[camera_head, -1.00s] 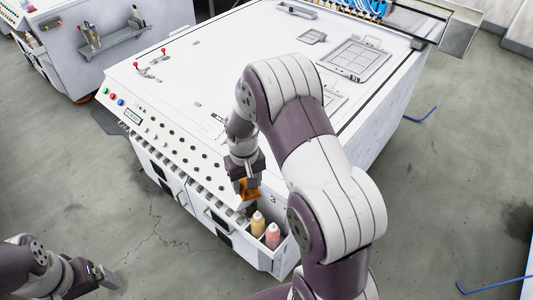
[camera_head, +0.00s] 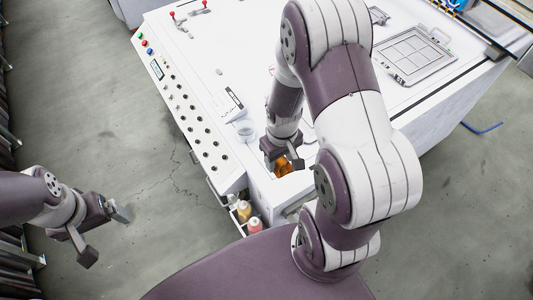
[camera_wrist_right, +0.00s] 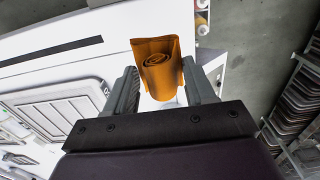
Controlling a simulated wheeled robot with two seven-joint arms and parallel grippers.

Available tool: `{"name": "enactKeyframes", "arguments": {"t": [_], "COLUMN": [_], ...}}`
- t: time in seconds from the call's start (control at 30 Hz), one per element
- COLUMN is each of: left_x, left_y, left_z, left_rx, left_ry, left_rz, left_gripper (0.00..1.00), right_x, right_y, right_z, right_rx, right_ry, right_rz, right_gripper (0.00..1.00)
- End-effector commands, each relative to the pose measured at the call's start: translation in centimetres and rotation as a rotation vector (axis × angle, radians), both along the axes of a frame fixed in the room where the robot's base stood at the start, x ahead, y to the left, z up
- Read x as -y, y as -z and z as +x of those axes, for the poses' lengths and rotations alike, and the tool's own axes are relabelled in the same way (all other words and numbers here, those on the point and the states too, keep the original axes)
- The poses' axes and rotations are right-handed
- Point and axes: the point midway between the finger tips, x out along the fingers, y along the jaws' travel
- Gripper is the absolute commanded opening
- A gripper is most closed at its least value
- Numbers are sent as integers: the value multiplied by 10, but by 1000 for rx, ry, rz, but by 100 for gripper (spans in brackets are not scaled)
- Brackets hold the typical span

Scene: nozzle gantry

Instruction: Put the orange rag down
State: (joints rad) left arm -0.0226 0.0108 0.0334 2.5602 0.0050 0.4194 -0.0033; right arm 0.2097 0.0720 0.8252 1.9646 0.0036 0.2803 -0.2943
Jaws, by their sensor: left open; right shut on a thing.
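The orange rag (camera_wrist_right: 158,70) is a rolled cloth. In the right wrist view it sits between the two fingers of my right gripper (camera_wrist_right: 165,88). In the head view the rag (camera_head: 284,166) shows at the tip of my right gripper (camera_head: 283,158), over the near edge of the white machine top (camera_head: 330,125). I cannot tell whether the rag touches the surface. My left gripper (camera_head: 103,232) is open and empty, over the floor at the left. My right arm hides part of the machine top.
A small clear cup (camera_head: 244,130) stands on the top left of the rag. Knobs line the front panel (camera_head: 190,110). A framed screen (camera_head: 415,58) lies farther back.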

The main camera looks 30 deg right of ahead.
Motion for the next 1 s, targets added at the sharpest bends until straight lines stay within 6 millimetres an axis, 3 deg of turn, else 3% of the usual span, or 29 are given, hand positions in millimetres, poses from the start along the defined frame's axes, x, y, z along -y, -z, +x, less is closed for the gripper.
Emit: {"name": "enactKeyframes", "arguments": {"t": [0.1, 0.3, 0.6, 0.97, 1.0], "left_x": [0, 0, 0, 0, 0], "left_y": [-7, -11, -21, -16, -17], "left_z": [0, 0, 0, 0, 0], "left_rx": [0, 0, 0, 0, 0], "left_ry": [0, 0, 0, 0, 0], "left_rz": [0, 0, 0, 0, 0], "left_gripper": [95, 95, 95, 95, 95], "right_x": [-4, -7, -7, -7, -7], "right_y": [17, 37, 78, 85, 83], "right_z": [31, 62, 66, 66, 66], "right_rx": [-4, -2, -2, -1, -1], "right_ry": [-2, 0, 2, 2, 2], "right_rz": [1, 1, 1, 0, 0], "right_gripper": [20, 20, 20, 20, 64]}}
